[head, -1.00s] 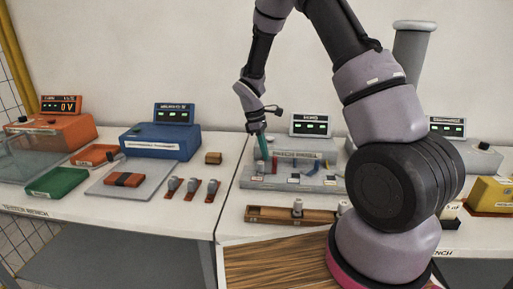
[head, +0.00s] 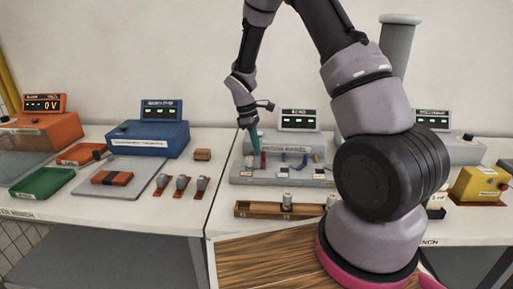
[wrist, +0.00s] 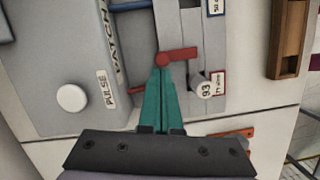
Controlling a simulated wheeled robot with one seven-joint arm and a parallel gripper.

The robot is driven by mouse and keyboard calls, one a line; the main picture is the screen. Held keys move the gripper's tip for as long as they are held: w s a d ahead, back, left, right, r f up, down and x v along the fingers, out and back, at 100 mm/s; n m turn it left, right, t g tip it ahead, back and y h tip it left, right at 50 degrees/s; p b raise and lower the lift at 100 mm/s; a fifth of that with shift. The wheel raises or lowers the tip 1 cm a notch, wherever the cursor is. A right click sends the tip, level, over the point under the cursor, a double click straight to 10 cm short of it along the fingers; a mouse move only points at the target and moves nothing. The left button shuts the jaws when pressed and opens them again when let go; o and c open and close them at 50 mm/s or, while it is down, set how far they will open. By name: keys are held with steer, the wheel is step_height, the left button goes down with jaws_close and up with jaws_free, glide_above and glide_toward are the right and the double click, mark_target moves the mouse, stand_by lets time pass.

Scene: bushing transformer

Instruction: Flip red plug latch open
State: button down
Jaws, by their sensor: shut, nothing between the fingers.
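The red plug latch (wrist: 180,54) is a small red bar with a rounded end, on a grey panel strip in the wrist view. In the head view a small upright red piece (head: 263,159) stands on the grey bench unit (head: 240,176), beside my fingertips. My gripper (wrist: 161,72) has teal fingers, shut and empty. Its tips are at the rounded end of the latch in the wrist view; I cannot tell whether they touch. In the head view my gripper (head: 256,153) points down at the left part of the unit.
Blue levers (head: 281,156) stand right of the red piece. A grey knob (wrist: 199,85) is close to the fingers in the wrist view. A wooden rack (head: 265,210) lies in front. A blue box (head: 150,140) and red-based plugs (head: 181,187) are on the left bench.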

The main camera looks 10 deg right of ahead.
steer(key=shift+d+m, duration=0.25)
steer(key=shift+m, duration=0.15)
steer(key=shift+d+m+g, duration=0.3)
steer(key=shift+d+m, duration=0.2)
steer(key=shift+m, duration=0.5)
steer(key=shift+s+d+m+g+y, duration=0.15)
steer(key=shift+d+m+y, duration=0.25)
steer(key=shift+m, duration=0.55)
steer(key=shift+s+d+m+g+y, duration=0.1)
steer(key=shift+d+m+g+y, duration=0.1)
steer(key=shift+d+m, duration=0.55)
steer(key=shift+a, duration=0.45)
steer(key=shift+s+a, duration=0.2)
steer(key=shift+a, duration=0.4)
